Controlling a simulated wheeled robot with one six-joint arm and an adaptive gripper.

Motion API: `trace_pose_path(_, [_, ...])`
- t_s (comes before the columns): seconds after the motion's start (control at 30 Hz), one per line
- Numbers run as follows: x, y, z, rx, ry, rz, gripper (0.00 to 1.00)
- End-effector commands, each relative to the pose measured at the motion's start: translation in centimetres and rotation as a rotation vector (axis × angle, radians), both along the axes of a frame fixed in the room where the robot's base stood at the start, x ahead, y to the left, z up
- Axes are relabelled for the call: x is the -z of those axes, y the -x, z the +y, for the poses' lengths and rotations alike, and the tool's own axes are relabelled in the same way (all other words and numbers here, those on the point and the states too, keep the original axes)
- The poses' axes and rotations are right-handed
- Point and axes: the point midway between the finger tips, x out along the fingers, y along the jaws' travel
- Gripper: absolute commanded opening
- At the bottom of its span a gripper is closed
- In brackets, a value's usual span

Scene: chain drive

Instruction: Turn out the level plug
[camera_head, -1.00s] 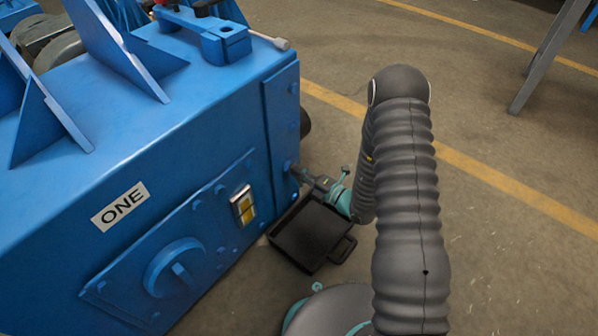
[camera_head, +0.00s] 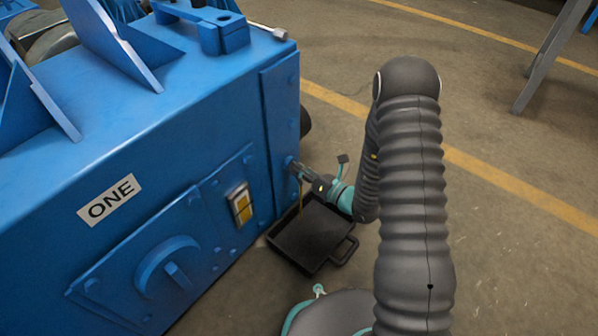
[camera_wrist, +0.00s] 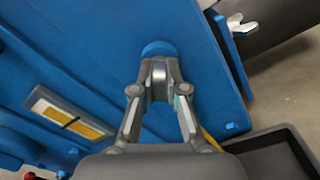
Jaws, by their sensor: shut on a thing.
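The level plug (camera_wrist: 159,72) is a grey metal piece in front of a round blue boss (camera_wrist: 158,48) on the side of the blue chain case (camera_head: 110,170). My gripper (camera_wrist: 159,92) is shut on the plug, one finger on each side. In the head view my gripper (camera_head: 300,171) meets the case low, near its right corner, and hides most of the plug. A thin yellow-brown stream (camera_head: 300,196) runs down below it toward a black tray (camera_head: 312,238). It also shows beside the right finger in the wrist view (camera_wrist: 208,138).
The black tray stands on the floor against the case, under my gripper. A sight glass (camera_head: 241,207) with yellow oil and a round cover (camera_head: 168,268) are on the case wall left of the plug.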

Motion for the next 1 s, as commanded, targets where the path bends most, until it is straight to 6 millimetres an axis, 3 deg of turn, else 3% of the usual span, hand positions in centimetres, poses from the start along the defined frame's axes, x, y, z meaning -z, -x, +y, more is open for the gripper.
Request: trace_pose_path(1.0, [0.0,-0.04,0.05,-0.001,0.593,-0.76,0.0])
